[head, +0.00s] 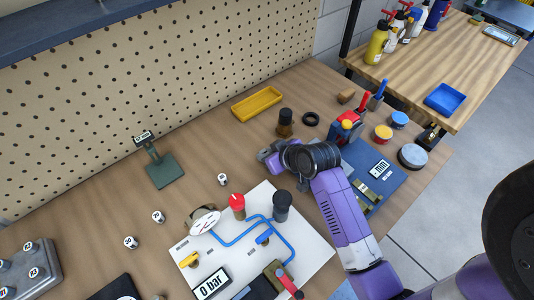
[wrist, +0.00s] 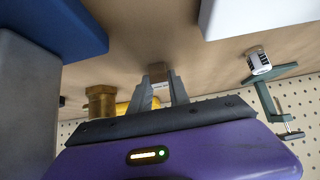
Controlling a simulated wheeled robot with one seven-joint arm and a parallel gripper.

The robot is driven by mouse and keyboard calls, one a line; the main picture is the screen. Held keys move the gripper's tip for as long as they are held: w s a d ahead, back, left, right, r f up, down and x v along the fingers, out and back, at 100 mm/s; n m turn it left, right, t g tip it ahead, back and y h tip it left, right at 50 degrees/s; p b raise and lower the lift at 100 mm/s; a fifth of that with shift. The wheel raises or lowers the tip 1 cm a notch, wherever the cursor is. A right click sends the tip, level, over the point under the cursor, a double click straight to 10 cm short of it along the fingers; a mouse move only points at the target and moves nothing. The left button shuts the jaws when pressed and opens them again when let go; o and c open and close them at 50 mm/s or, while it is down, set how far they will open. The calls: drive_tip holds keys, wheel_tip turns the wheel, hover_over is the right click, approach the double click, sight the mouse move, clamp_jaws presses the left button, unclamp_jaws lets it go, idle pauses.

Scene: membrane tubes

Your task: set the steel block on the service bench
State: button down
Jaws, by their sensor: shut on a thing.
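My gripper (wrist: 161,77) is shut on a small block (wrist: 159,69) in the wrist view. The block has a brownish face and a pale, marked lower part; I take it to be the steel block. In the head view my gripper (head: 268,158) is above the middle of the near wooden bench (head: 105,195), left of the blue mat (head: 393,172). The held block is hidden there. A second wooden bench (head: 430,65) stands at the upper right. I cannot read which bench is the service bench.
The second bench holds several bottles (head: 376,45) and a blue tray (head: 445,99), with bare wood between. Near my gripper are a brass fitting (wrist: 101,100), a yellow tray (head: 257,104), a green stand (head: 164,170) and a white panel (head: 305,245). A pegboard (head: 150,90) rises behind.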

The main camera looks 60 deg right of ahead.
drive_tip(key=c, duration=1.2)
unclamp_jaws()
drive_tip(key=shift+f, duration=0.1)
drive_tip(key=shift+c, duration=0.2)
drive_tip(key=v, duration=1.2)
drive_tip(key=shift+b, duration=0.3)
